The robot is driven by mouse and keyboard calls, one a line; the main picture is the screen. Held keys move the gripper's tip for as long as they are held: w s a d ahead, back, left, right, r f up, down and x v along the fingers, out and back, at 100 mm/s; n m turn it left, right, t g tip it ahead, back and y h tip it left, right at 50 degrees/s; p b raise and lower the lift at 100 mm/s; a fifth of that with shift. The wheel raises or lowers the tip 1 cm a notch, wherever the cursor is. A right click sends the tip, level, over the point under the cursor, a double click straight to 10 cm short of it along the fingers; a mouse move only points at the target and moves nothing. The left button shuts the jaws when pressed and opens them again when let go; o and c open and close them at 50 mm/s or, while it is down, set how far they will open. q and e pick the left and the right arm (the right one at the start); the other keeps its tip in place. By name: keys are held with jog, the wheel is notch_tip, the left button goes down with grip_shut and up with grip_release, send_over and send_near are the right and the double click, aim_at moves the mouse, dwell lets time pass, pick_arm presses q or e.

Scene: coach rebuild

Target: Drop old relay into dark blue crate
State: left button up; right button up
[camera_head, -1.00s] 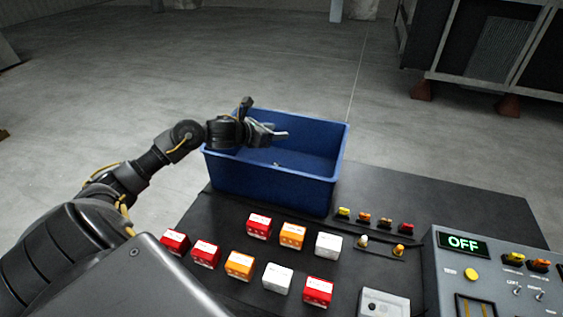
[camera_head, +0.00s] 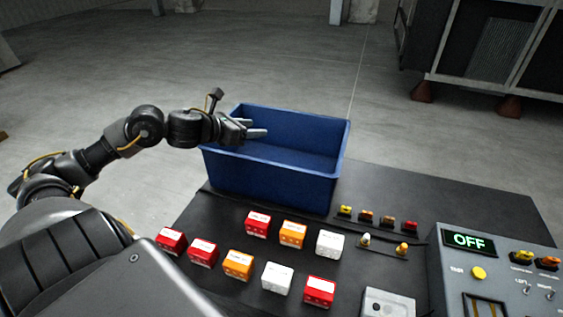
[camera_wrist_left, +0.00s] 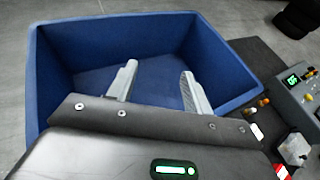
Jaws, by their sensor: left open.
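The dark blue crate (camera_head: 275,180) stands open-topped at the back left of the dark table. In the left wrist view the crate (camera_wrist_left: 52,85) lies under and around the fingers, and the part of its floor that shows is bare. My left gripper (camera_head: 263,130) is over the crate's left side, fingers pointing right. The left wrist view shows the gripper (camera_wrist_left: 159,70) open with nothing between the fingers. I see no relay in the crate; the near wall and my gripper hide part of its floor. My right gripper is not in view.
Several red, orange and white blocks, such as a white block (camera_head: 330,244), stand in rows before the crate. Small yellow, orange and red parts (camera_head: 366,216) are right of them. A grey control panel (camera_head: 495,275) reading OFF stands at the right.

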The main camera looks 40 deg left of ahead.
pick_arm(q)
jog(key=shift+v, duration=1)
